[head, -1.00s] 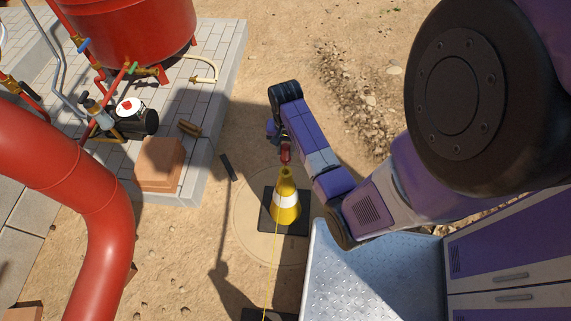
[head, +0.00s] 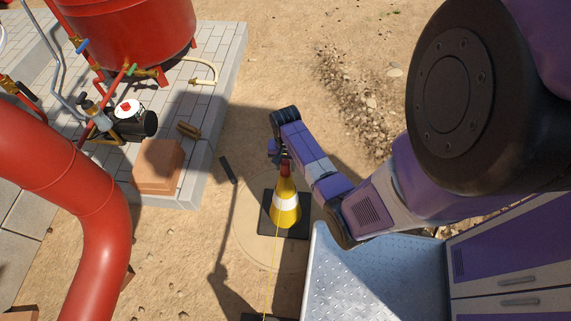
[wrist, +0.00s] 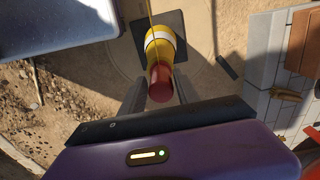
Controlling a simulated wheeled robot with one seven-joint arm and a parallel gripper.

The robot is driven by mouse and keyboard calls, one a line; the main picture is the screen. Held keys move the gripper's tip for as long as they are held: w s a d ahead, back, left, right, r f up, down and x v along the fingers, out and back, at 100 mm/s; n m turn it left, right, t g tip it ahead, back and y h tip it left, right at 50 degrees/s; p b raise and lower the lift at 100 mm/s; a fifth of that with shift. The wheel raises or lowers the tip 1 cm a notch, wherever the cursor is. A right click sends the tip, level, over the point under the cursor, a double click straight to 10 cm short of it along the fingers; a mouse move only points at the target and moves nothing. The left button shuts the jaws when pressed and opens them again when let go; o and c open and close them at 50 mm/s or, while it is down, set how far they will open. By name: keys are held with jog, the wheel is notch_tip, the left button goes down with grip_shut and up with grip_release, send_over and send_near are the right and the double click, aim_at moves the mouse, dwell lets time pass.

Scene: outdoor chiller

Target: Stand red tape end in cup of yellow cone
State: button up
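The yellow cone (head: 285,207) with a white band stands upright on a black square base on the ground. The red tape end (head: 285,169) is upright at the cone's top, with a thin yellow tape running from it down the picture. My gripper (head: 283,158) is above the cone, its fingers mostly hidden in the head view. In the wrist view my gripper (wrist: 159,80) has a finger on each side of the red tape end (wrist: 160,86), closed against it. The cone (wrist: 160,47) is just beyond. The cup is hidden, so how deep the end sits is unclear.
My silver tread-plate deck (head: 360,275) is right of the cone. A paved slab (head: 205,150) with a red tank (head: 130,35), a pump and bricks is at left. A large red pipe (head: 75,170) fills the left foreground. Sandy ground around the cone is fairly clear.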

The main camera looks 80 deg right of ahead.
jog(key=shift+o, duration=0.7)
jog(key=shift+r, duration=0.2)
notch_tip(320, 180, up, 11)
jog(key=p, duration=0.2)
jog(key=w+a+n+t+h, duration=0.1)
jog(key=w+a+n+t, duration=0.2)
jog(key=a, duration=0.8)
jog(key=w+a+n+t+h, duration=0.2)
jog(key=a+n+t, duration=0.15)
jog(key=a, duration=0.65)
jog(key=s+a+r+n+t+y, duration=0.1)
jog(key=s+a+r+n+t, duration=0.1)
jog(key=r, duration=0.7)
jog(key=s+a+r+n+t+y, duration=0.1)
jog(key=s+a+r+n+t, duration=0.2)
jog(key=r, duration=0.6)
jog(key=s+a+r+n+t+y, duration=0.1)
jog(key=s+a+r+n+t, duration=0.2)
jog(key=r, duration=0.6)
jog(key=s+a+n, duration=0.2)
jog(key=a, duration=0.1)
jog(key=shift+s+n, duration=0.2)
jog(key=shift+n, duration=0.15)
